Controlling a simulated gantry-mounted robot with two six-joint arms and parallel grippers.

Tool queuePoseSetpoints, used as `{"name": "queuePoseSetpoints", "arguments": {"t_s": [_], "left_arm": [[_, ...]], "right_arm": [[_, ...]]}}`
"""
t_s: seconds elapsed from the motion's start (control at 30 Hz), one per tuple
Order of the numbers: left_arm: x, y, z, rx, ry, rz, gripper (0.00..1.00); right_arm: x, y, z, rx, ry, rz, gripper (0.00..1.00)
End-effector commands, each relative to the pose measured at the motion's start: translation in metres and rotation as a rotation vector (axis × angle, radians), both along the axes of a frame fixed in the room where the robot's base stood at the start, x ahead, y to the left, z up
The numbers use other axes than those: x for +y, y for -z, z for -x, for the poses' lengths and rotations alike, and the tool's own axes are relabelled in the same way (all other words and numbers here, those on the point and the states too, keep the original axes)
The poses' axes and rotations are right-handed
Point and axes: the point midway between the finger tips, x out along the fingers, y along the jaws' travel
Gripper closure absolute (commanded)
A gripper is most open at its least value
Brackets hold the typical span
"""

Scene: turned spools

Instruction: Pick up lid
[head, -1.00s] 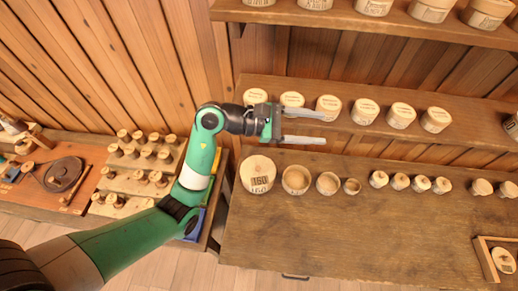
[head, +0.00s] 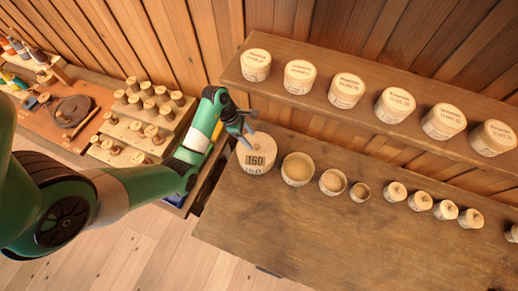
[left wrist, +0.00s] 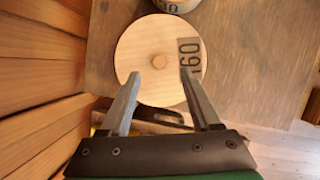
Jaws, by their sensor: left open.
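The lid is a pale round wooden disc with a small knob and a dark 160 label. It shows in the left wrist view (left wrist: 150,40) and in the head view (head: 262,150), at the left end of the row on the bench. It seems to top a round box marked 160, whose side shows just below it. My left gripper (head: 246,134) is open at the lid's far left side. In the left wrist view its fingertips (left wrist: 161,77) are apart, over the near part of the lid, on either side of the knob. My right gripper is not in view.
Open round wooden cups (head: 298,168) and small knobbed pots (head: 396,192) line the wooden bench (head: 330,230) to the right. A shelf (head: 310,102) behind holds several lidded boxes (head: 347,90). Wooden spools (head: 150,108) stand on a stepped rack at left. The bench front is clear.

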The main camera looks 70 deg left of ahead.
Motion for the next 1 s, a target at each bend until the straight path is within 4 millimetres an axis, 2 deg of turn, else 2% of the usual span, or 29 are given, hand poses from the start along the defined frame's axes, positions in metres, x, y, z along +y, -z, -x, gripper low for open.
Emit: {"name": "queuePoseSetpoints", "arguments": {"t_s": [0.17, 0.43, 0.7, 0.77, 1.0], "left_arm": [[-0.002, 0.008, -0.003, -0.001, 0.001, 0.0, 0.36], [-0.01, 0.049, -0.016, -0.001, 0.002, 0.0, 0.36], [-0.01, 0.052, -0.018, -0.003, 0.0, -0.002, 0.36], [-0.01, 0.052, -0.018, -0.003, 0.0, -0.002, 0.45], [-0.01, 0.052, -0.018, -0.003, 0.0, -0.002, 0.89]], "right_arm": [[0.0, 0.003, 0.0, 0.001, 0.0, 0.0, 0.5], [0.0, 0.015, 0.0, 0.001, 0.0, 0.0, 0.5], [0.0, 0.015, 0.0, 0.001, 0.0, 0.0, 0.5], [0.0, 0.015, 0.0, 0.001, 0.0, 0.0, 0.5], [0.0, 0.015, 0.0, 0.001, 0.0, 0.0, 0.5]]}}
